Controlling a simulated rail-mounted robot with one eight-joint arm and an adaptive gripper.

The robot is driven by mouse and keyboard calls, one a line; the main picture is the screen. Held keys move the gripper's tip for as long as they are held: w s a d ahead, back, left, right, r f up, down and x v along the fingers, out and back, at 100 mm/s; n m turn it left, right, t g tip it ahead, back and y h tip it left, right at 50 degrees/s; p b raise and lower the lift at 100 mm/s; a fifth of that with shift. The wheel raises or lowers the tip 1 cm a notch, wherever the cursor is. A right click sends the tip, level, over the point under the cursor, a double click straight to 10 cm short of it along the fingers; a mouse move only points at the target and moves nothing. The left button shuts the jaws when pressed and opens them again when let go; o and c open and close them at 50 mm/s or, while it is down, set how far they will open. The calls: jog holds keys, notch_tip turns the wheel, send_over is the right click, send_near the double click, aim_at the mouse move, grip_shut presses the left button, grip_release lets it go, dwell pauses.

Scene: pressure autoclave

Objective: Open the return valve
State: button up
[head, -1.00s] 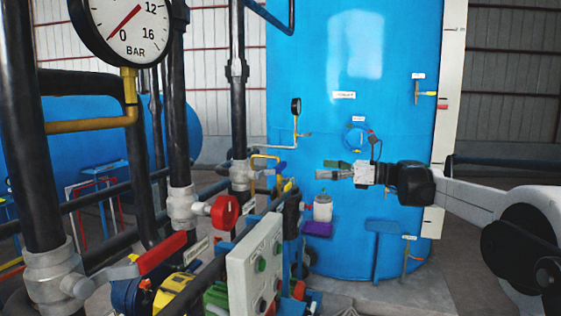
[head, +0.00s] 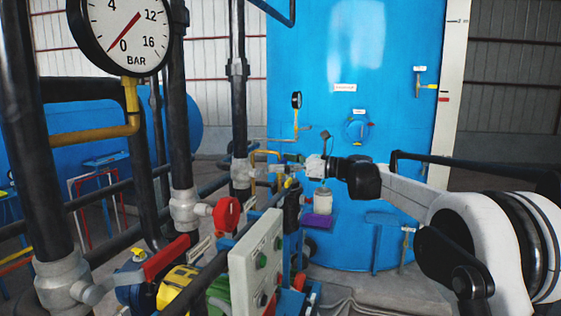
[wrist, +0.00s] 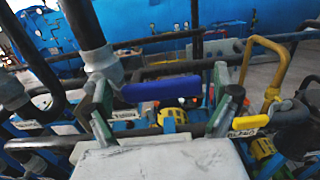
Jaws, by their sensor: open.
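A valve with a blue lever handle (wrist: 160,88) sits on a grey fitting of a dark vertical pipe. In the wrist view the handle lies crosswise between the two fingers of my gripper (wrist: 163,104). The fingers are wide apart, and I cannot tell whether either touches the handle. In the head view my gripper (head: 287,166) is beside the pipe fitting (head: 242,172), in front of the blue tank. A white label (wrist: 125,115) is near the handle, but its text is too small to read surely.
A yellow bent pipe (wrist: 265,45) rises right of the gripper. A red lever (head: 165,256), a red handle (head: 226,212) and a grey button panel (head: 256,262) stand in the left foreground. A pressure gauge (head: 122,35) reads near zero. The floor at right is clear.

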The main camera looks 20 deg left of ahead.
jog(key=shift+a, duration=0.1)
jog(key=shift+c, duration=0.5)
jog(key=c, duration=1.6)
jog(key=shift+o, duration=0.2)
